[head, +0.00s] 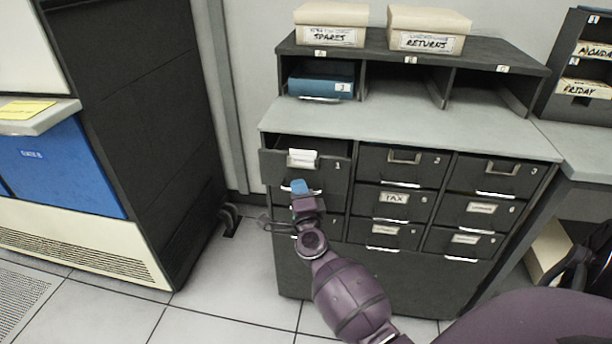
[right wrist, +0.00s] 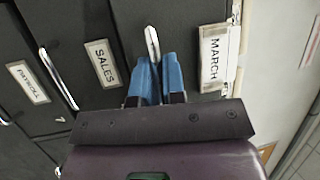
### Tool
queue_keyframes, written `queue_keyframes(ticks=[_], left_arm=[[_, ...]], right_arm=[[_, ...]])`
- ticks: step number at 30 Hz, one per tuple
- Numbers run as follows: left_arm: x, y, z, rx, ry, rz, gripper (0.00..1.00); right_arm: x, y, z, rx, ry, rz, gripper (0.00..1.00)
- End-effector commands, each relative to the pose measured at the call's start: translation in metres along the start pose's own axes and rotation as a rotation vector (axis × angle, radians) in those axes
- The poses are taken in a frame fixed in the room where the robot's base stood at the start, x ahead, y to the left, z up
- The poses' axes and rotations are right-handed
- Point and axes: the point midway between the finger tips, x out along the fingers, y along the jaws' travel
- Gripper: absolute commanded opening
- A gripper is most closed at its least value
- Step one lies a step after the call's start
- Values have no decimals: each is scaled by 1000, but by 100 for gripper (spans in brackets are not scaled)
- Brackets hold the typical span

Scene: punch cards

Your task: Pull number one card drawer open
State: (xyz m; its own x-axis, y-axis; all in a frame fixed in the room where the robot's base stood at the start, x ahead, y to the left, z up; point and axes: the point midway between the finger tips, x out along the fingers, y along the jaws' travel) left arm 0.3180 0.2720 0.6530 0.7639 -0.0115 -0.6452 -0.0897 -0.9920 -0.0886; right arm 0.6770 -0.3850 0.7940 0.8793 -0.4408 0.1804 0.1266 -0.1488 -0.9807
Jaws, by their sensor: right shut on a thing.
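The number one drawer (head: 335,180) is at the top left of the dark card cabinet in the head view. It stands partly open, its front out past the neighbouring drawers and a dark gap showing behind its top edge. It bears a MARCH label (right wrist: 214,58) in the right wrist view. My right gripper (head: 300,187) is at the drawer's lower front. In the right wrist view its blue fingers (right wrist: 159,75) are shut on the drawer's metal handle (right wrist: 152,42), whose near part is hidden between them. My left gripper is not in view.
Drawer two (head: 401,165), drawer three (head: 497,174) and the TAX drawer (head: 394,200) are shut. SALES (right wrist: 101,63) and PAYROLL (right wrist: 28,82) labels lie below MARCH.

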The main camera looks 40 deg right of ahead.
Motion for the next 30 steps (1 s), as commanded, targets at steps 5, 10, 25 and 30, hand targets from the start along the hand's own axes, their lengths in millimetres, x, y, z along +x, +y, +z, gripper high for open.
queue_keyframes(ticks=[5, 10, 25, 30], left_arm=[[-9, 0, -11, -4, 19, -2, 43], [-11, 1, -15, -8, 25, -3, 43], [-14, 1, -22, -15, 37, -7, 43], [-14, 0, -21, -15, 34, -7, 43]], right_arm=[[-41, -13, 17, 4, 1, -1, 0], [-75, -19, 31, 5, 0, 0, 0], [-119, -25, 50, 2, -1, 1, 0], [-120, -25, 50, 1, -1, 2, 0]])
